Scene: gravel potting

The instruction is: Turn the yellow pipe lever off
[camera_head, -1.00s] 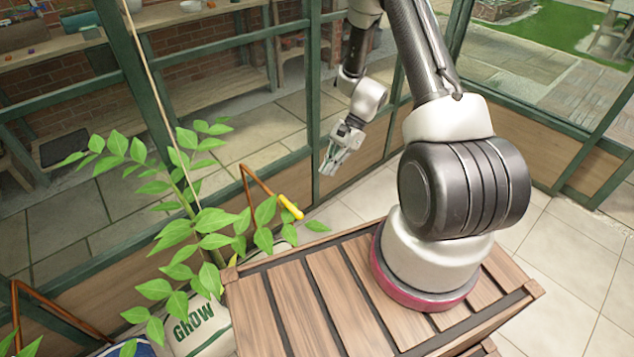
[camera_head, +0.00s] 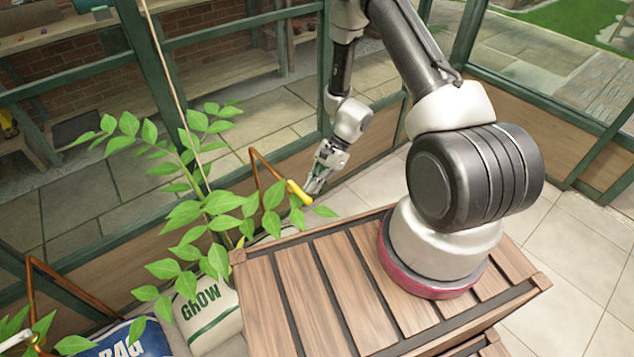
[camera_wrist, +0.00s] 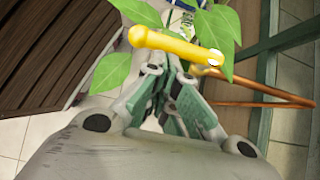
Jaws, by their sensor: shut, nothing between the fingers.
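The yellow pipe lever (camera_head: 299,192) sits at the end of a copper pipe (camera_head: 255,175) beside green leaves. I cannot tell whether the fingers touch the lever.
A leafy plant (camera_head: 190,215) stands left of the lever, its leaves around the pipe. A white GROW bag (camera_head: 208,310) and a blue bag (camera_head: 130,340) lie below. A slatted wooden crate (camera_head: 320,290) is in front. The green-framed glass wall (camera_head: 165,90) runs behind.

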